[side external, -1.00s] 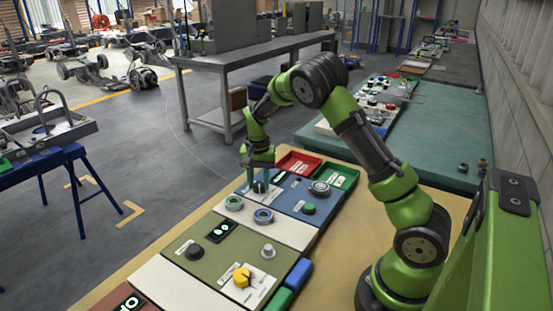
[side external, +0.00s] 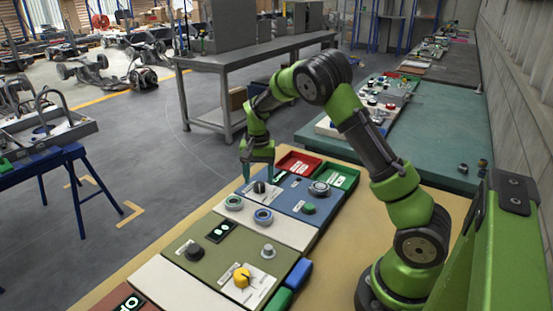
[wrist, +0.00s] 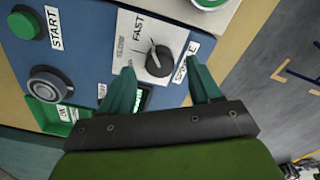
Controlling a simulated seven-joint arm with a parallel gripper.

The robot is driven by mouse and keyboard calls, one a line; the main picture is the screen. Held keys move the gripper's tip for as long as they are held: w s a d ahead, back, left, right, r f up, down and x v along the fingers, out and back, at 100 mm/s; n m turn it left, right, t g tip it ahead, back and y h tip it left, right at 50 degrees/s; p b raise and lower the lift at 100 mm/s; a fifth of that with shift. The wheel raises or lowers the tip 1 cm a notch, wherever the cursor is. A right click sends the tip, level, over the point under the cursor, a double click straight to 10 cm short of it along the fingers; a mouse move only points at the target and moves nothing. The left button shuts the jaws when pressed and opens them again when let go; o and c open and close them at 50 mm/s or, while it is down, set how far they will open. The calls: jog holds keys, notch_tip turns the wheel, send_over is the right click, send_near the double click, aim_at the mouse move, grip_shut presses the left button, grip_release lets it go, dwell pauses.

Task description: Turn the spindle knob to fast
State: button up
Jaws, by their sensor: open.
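The spindle knob (wrist: 161,63) is a black dial on a light plate marked FAST and SLOW (wrist: 121,46), with a SPINDLE label beside it. White lines show at the knob, but I cannot tell exactly where its pointer stands. In the side external view the knob (side external: 259,187) sits on the blue panel. My gripper (wrist: 160,68) is open, with one green finger on each side of the knob's near part and gaps between. In the side external view my gripper (side external: 258,173) points down over the knob. Contact is not visible.
A green START button (wrist: 25,25) and a grey round button (wrist: 47,86) lie left in the wrist view. Red (side external: 298,161) and green (side external: 343,175) trays stand behind the panel. An olive panel (side external: 185,268) with a yellow knob (side external: 242,277) is nearer.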

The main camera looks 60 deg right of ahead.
aim_at(260, 183)
notch_tip(260, 183, up, 15)
jog(key=shift+r, duration=0.15)
dwell(0.4)
jog(key=s+a+r+n+t+y, duration=0.2)
jog(key=s+a+n+t, duration=0.5)
jog(key=s+a, duration=1.1)
jog(key=s+r+n, duration=0.1)
jog(key=s, duration=0.2)
